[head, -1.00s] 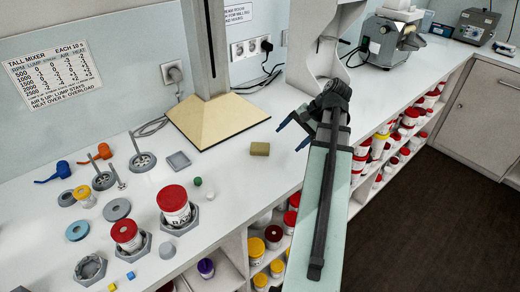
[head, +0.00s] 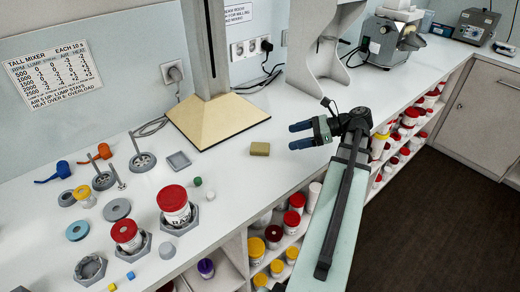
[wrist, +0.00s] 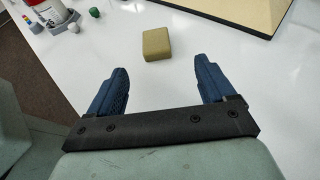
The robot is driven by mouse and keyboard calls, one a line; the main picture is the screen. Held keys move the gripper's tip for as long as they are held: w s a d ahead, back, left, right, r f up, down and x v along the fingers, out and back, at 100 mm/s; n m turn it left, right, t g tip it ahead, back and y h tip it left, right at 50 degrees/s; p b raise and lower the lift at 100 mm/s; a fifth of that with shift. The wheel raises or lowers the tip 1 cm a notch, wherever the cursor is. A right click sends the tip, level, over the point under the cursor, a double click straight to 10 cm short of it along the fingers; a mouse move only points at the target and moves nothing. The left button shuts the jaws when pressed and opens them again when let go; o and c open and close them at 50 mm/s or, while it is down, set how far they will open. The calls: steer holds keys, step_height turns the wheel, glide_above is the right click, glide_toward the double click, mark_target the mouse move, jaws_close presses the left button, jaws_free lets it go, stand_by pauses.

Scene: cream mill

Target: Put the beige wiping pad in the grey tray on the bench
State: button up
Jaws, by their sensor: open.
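The beige wiping pad (head: 260,149) lies flat on the white bench, in front of the tall stand's tan base. In the wrist view the pad (wrist: 156,44) sits ahead of my fingertips, roughly between their lines and apart from them. The small square grey tray (head: 179,161) lies on the bench to the left of the pad and looks empty. My gripper (head: 301,136) is open and empty, with its blue fingers pointing left toward the pad, to the right of it. In the wrist view both fingers of my gripper (wrist: 158,76) are spread wide.
The tan stand base (head: 217,120) is close behind the pad. A red-lidded jar (head: 174,198), small green (head: 197,181) and white pieces and several grey rings stand at the left. Shelves of jars (head: 292,220) lie below the bench edge. The bench between pad and tray is clear.

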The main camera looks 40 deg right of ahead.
mark_target(262, 147)
steer(key=x, duration=0.6)
steer(key=shift+a, duration=0.15)
steer(key=shift+s+x, duration=0.2)
steer(key=shift+x, duration=2.5)
steer(key=shift+a, duration=0.15)
steer(key=shift+s, duration=0.1)
steer(key=c, duration=1.1)
steer(key=shift+r, duration=5)
